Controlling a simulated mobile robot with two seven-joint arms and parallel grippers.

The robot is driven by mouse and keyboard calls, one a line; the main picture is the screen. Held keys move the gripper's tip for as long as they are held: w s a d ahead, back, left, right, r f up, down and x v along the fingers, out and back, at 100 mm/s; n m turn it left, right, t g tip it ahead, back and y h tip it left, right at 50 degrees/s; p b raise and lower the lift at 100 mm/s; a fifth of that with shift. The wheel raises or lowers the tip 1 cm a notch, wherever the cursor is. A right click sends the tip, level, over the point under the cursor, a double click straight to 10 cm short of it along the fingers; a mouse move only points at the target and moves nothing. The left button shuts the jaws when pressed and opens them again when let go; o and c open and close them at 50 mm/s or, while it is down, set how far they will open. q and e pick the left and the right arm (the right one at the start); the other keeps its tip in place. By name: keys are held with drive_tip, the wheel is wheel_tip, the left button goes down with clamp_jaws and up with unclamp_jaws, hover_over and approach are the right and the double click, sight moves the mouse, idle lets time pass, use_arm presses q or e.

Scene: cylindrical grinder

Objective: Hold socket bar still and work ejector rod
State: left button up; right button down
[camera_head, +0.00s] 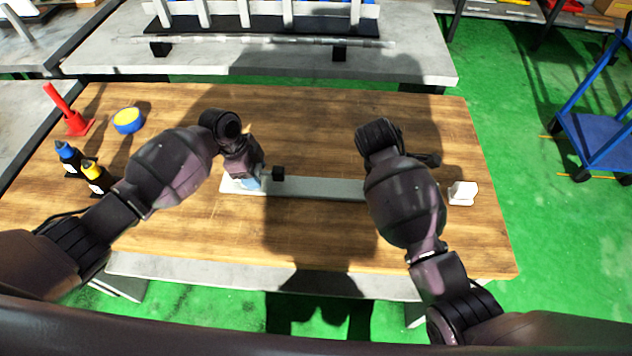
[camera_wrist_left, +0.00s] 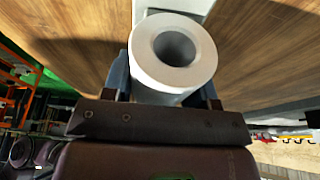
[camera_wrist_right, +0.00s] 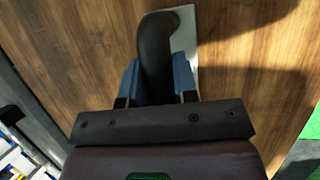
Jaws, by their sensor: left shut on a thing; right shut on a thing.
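A long pale grey bar or base (camera_head: 315,188) lies across the middle of the wooden table. At its left end my left gripper (camera_head: 250,183) points down, its blue fingers (camera_wrist_left: 162,88) shut on a white hollow round socket (camera_wrist_left: 172,50), whose open end faces the left wrist camera. A small black block (camera_head: 278,173) shows just right of it. My right gripper (camera_wrist_right: 156,85) is shut on a black, curved handle-like part (camera_wrist_right: 156,50), perhaps the ejector rod's handle, over the bar's other end.
A white block (camera_head: 462,193) lies at the table's right. The table's front middle is clear. A blue cart (camera_head: 595,140) stands off to the right.

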sight(281, 169)
use_arm(q)
drive_tip(key=shift+d, duration=0.25)
drive_tip(key=shift+d+r, duration=0.15)
drive_tip(key=shift+d, duration=1)
use_arm(e)
drive_tip(key=shift+a, duration=0.3)
use_arm(q)
drive_tip(key=shift+d, duration=0.85)
drive_tip(key=c, duration=0.4)
drive_tip(key=shift+d, duration=0.1)
use_arm(e)
drive_tip(key=shift+d, duration=0.1)
use_arm(q)
drive_tip(key=shift+d, duration=0.2)
use_arm(e)
drive_tip(key=shift+d, duration=0.1)
use_arm(q)
drive_tip(key=shift+d, duration=1.15)
use_arm(e)
drive_tip(key=shift+d, duration=0.1)
use_arm(q)
drive_tip(key=o, duration=1.1)
drive_tip(key=shift+o, duration=0.2)
